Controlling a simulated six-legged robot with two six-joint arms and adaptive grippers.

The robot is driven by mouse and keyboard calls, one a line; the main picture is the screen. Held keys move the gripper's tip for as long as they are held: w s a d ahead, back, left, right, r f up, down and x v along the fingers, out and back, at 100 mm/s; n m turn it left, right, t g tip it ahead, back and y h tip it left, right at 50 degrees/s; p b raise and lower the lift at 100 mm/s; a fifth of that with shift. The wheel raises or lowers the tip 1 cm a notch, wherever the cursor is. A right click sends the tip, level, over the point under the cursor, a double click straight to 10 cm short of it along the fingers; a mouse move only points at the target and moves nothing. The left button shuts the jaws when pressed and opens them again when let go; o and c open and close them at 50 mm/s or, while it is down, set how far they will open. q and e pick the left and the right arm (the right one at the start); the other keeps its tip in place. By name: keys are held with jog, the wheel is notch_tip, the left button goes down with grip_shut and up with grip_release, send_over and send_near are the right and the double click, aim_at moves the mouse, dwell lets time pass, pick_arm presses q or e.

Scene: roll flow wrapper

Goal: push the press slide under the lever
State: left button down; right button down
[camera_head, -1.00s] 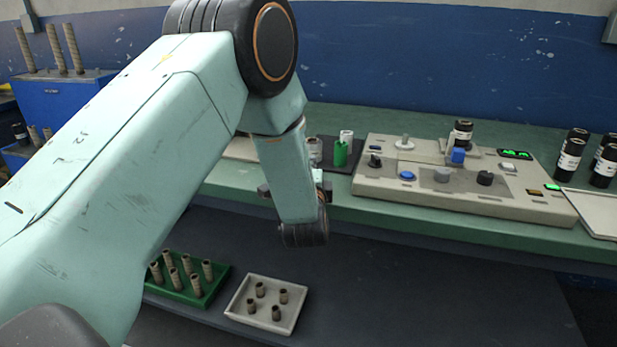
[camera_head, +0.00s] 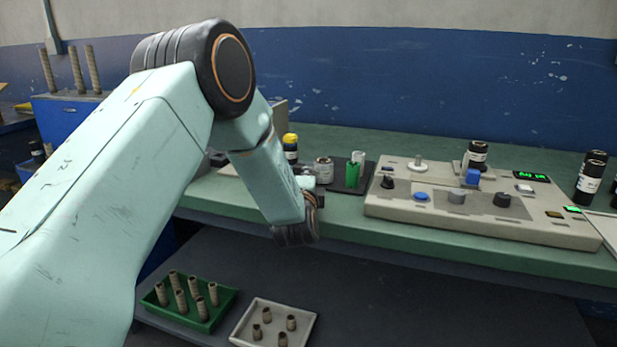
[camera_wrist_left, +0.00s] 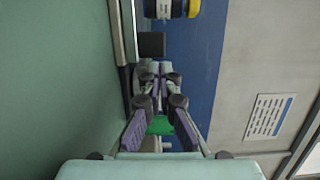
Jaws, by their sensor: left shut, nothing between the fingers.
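My left arm reaches over the bench edge in the head view, its wrist (camera_head: 297,232) in front of the bench. Its fingers are mostly hidden there. In the left wrist view the left gripper (camera_wrist_left: 161,72) is shut and empty, its tips together. A dark block (camera_wrist_left: 151,45) shows just beyond the tips, and a black, white and yellow cylinder (camera_wrist_left: 172,8) farther off. A yellow-topped black cylinder (camera_head: 290,147) stands behind my forearm in the head view. I cannot clearly make out the press slide or the lever; my arm covers part of that area. My right gripper is not in view.
A beige control console (camera_head: 385,208) stands on the green bench at the right. A dark mat with a green cylinder (camera_head: 352,174) lies left of it. A green tray (camera_head: 205,322) and a white tray (camera_head: 240,335) lie below. Black cylinders (camera_head: 592,175) stand at far right.

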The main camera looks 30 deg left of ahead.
pick_arm(q)
jog(key=s+a+p, duration=0.1)
jog(key=a+p, duration=0.1)
jog(key=a, duration=0.2)
jog(key=a+p, duration=0.3)
jog(key=a, duration=0.1)
jog(key=s+a+p, duration=0.1)
jog(key=a+p, duration=0.1)
jog(key=a, duration=0.1)
jog(key=shift+s+a+r+p, duration=0.1)
jog(key=shift+s+a+p, duration=0.25)
jog(key=shift+a, duration=0.05)
jog(key=shift+s+a, duration=0.2)
jog(key=shift+a, duration=0.35)
